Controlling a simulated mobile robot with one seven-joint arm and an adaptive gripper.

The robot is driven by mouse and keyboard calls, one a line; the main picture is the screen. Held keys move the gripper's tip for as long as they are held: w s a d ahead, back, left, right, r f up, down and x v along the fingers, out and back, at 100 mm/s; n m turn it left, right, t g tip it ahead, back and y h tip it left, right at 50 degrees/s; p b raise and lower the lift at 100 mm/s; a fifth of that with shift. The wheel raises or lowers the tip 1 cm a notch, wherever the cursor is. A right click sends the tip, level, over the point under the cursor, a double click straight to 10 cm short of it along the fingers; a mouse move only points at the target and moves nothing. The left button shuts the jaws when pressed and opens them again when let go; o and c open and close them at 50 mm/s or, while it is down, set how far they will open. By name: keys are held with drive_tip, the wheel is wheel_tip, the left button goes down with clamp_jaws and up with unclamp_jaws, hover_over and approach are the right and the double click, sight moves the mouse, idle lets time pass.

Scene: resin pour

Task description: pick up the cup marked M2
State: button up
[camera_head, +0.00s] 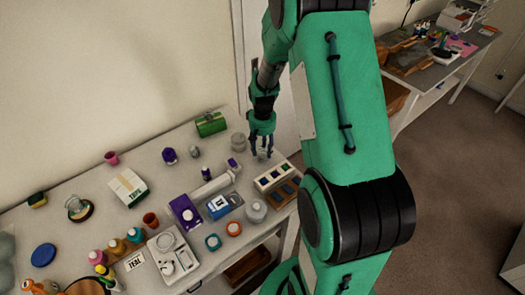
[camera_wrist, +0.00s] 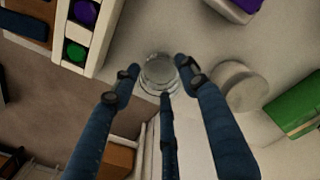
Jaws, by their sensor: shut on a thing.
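My gripper (camera_head: 262,148) is at the right end of the long table, with its fingers pointing down. In the wrist view its dark fingers (camera_wrist: 160,84) are shut around a small clear cup (camera_wrist: 160,73). Only a little of this cup shows in the head view (camera_head: 263,155), between the fingertips. No M2 mark is readable on it, and I cannot tell whether it touches the table. A second translucent cup (camera_wrist: 239,86) stands apart, to the right in the wrist view; in the head view it is left of my gripper (camera_head: 238,142).
A green box (camera_head: 210,124) stands behind the second cup. A pale rack with coloured spots (camera_head: 273,177) lies close in front of my gripper. The table's right edge is near. Bottles, a scale (camera_head: 172,257) and several small pots crowd the left and front.

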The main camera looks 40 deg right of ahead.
wheel_tip(320, 180, up, 9)
drive_tip(key=p, duration=0.1)
drive_tip(key=shift+r, duration=0.2)
